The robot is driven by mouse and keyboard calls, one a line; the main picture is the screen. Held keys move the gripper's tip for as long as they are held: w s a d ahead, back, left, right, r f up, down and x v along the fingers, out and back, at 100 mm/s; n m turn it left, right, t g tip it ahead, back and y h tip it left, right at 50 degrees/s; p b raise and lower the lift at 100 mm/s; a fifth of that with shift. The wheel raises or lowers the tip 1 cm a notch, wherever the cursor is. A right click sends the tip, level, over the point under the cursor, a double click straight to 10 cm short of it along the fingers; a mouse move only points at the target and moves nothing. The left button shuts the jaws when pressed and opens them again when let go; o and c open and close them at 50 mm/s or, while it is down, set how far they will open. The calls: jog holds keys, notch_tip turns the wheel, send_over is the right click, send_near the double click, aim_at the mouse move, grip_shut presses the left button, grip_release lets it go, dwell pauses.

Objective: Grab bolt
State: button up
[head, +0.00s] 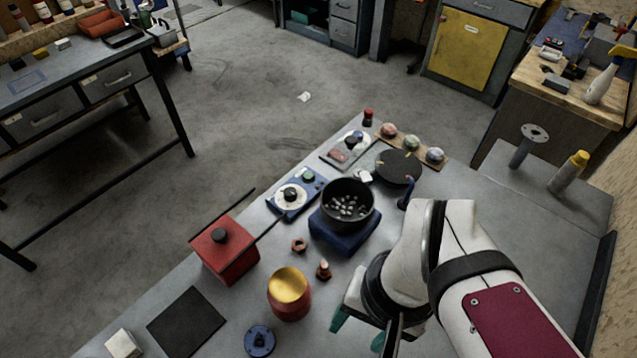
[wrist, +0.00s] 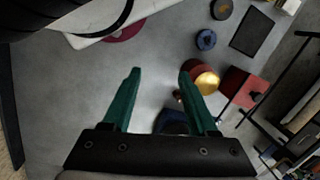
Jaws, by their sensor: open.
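The bolt (head: 323,270) is a small copper-coloured piece on the grey bench in the head view, between the gold-topped red jar and the blue base under the pot. A copper nut-like piece (head: 299,245) lies just behind it. My gripper (head: 359,330) is to the right and front of the bolt, apart from it, with its teal fingers spread. In the wrist view the open fingers (wrist: 160,72) have nothing between them. A small brownish piece there, partly hidden by the right finger, may be the bolt; I cannot tell.
The gold-topped jar (head: 290,294) stands close left of the bolt. A black pot (head: 347,205) with small pale pieces sits on a blue base (head: 340,232) behind. A red box (head: 224,250), a blue round piece (head: 260,341) and a black mat (head: 187,321) lie to the left.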

jog(key=w+d+f+n+t+h, duration=0.2)
jog(key=w+d+n+t+h, duration=0.1)
jog(key=w+d, duration=0.75)
jog(key=w+d+f+n+t+h, duration=0.2)
jog(key=w+d+n+t+h, duration=0.1)
jog(key=w+d, duration=0.75)
jog(key=n+y, duration=1.3)
jog(key=y, duration=0.4)
send_near(324, 265)
jog(key=shift+g, duration=0.4)
jog(key=x, duration=1)
jog(key=shift+w+f, duration=0.25)
jog(key=shift+f, duration=0.05)
jog(key=shift+d, duration=0.1)
grip_shut()
